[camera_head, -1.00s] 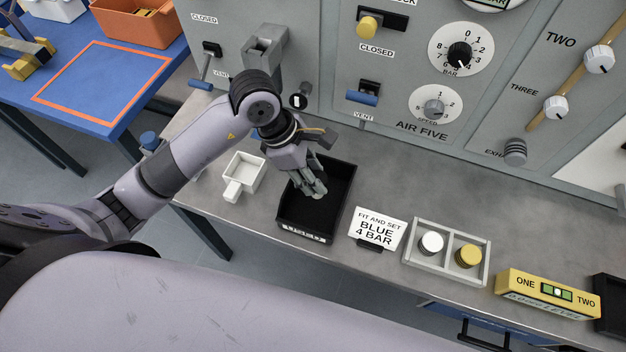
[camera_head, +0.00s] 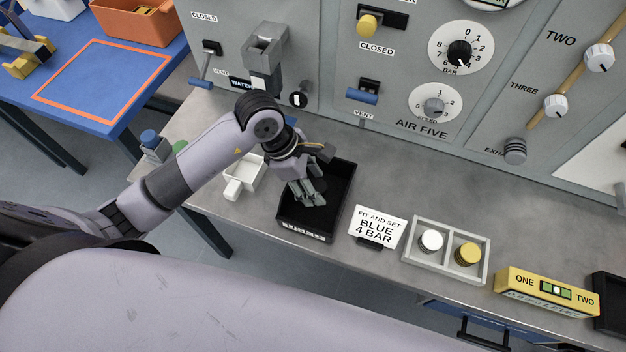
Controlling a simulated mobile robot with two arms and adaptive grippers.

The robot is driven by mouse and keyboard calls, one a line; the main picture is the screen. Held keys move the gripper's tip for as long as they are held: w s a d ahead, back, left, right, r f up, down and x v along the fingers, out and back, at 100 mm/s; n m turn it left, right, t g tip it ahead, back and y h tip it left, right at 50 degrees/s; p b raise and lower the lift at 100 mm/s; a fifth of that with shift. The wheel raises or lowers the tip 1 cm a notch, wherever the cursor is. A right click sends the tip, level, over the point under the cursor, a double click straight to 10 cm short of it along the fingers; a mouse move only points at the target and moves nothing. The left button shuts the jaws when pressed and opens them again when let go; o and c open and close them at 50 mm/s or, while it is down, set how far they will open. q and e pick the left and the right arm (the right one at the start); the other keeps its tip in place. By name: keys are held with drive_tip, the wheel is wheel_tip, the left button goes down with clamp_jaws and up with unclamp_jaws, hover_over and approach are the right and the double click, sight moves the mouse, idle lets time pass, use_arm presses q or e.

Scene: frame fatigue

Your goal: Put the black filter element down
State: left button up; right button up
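My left gripper (camera_head: 308,198) points down into a black open tray (camera_head: 337,205) with a white label on its front wall. The tray stands on the grey bench, left of the sign. The gripper's grey fingers are inside the tray's outline, close together. I cannot make out a black filter element; anything dark between or under the fingers does not stand out against the black tray. Whether the fingers are open or shut is unclear. My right gripper is not in view.
A small white tray (camera_head: 232,188) stands left of the black tray. A sign reading "BLUE 4 BAR" (camera_head: 377,226) and a two-part tray (camera_head: 411,250) with a white and a yellow round piece stand to the right. The grey panel (camera_head: 330,60) rises behind. A yellow level (camera_head: 548,292) lies farther right.

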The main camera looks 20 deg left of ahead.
use_arm(q)
drive_tip(key=shift+o, duration=0.2)
drive_tip(key=shift+r, duration=0.1)
drive_tip(key=shift+r, duration=0.2)
drive_tip(key=b+v, duration=0.2)
drive_tip(key=v, duration=0.9)
drive_tip(key=shift+a+r, duration=0.3)
drive_tip(key=shift+r, duration=0.05)
drive_tip(key=shift+s+f, duration=0.1)
drive_tip(key=shift+s, duration=0.05)
